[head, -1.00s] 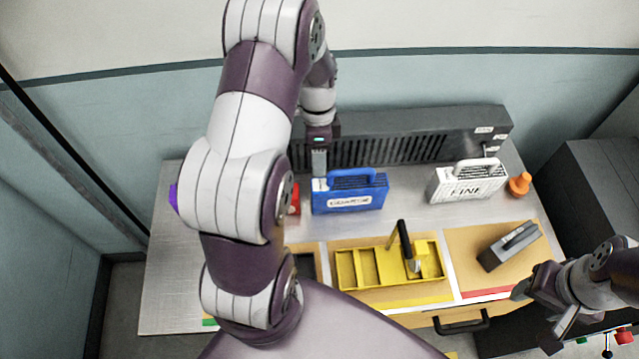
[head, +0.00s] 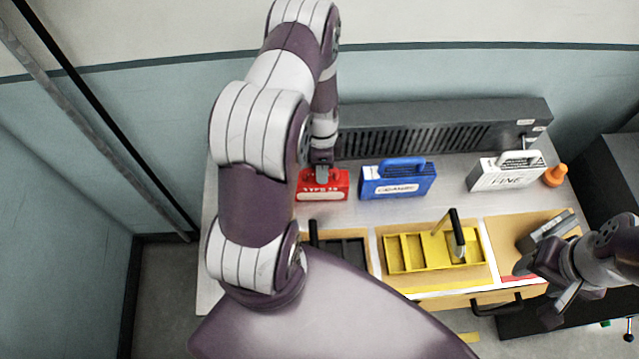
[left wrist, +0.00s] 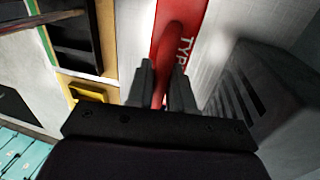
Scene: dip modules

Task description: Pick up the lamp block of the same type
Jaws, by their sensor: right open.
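A red block (head: 322,192) with a handle and a white label, its lettering partly readable as "TYP", stands on the bench top. My left gripper (head: 322,172) is lowered over it. In the left wrist view, the red block's handle (left wrist: 181,35) runs between the fingers of my left gripper (left wrist: 162,88); whether they press on it is unclear. A blue block (head: 398,184) and a white block (head: 500,178) with handles stand to the right. My right gripper (head: 536,292) is open near the bench's front right, beside a dark grey block (head: 546,232).
A yellow divided tray (head: 405,262) with an upright dark handle lies in front of the blocks, a dark tray (head: 350,248) left of it. A long grey vented unit (head: 430,130) runs along the back. An orange knob-like object (head: 555,175) stands far right.

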